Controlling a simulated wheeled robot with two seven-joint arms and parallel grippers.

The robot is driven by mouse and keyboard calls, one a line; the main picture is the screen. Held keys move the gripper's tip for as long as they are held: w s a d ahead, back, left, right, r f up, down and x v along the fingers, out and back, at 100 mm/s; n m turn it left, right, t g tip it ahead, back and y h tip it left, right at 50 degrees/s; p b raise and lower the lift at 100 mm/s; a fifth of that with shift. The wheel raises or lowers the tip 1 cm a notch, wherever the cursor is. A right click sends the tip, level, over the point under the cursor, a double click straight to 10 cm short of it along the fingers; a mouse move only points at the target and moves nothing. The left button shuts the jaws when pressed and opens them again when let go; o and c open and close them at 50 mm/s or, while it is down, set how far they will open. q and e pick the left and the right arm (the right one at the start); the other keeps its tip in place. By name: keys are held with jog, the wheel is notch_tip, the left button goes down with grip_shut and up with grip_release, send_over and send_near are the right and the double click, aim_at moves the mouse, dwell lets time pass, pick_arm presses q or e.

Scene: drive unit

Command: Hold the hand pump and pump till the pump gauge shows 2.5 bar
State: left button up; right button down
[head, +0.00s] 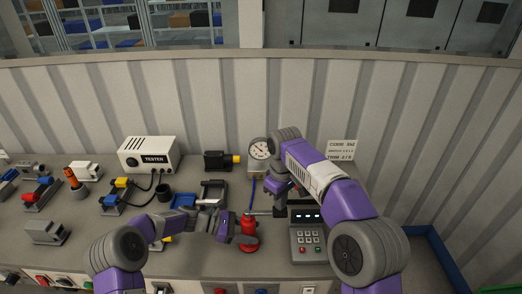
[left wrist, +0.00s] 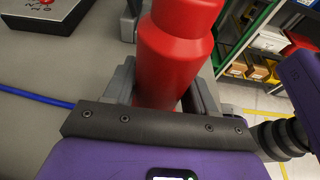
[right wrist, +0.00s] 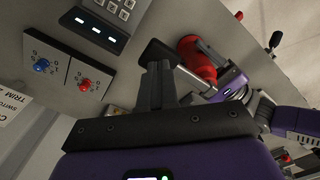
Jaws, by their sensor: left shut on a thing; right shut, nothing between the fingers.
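The red hand pump (head: 249,232) stands upright near the front of the bench. My left gripper (head: 238,239) is shut around its body; the left wrist view shows the red body (left wrist: 172,55) between the grey fingers. My right gripper (head: 280,209) is shut and empty, to the right of the pump, beside the keypad box. In the right wrist view its closed fingers (right wrist: 155,85) are at the grey-and-black pump handle (right wrist: 160,52); whether they touch it is unclear. The round white gauge (head: 260,149) stands behind, its needle too small to read. A blue hose (head: 252,187) runs below the gauge.
The keypad box (head: 307,238) stands close to the right of the pump. Several small parts fill the left bench. A corrugated wall closes the back.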

aim_at(278, 211)
jog(key=shift+f, duration=0.1)
jog(key=shift+a+f, duration=0.2)
jog(key=shift+f, duration=2)
jog(key=shift+d+r, duration=0.2)
jog(key=shift+r, duration=2.1)
jog(key=shift+r, duration=0.15)
jog(key=shift+r, duration=2.4)
pick_arm(q)
jog(key=o, duration=1.2)
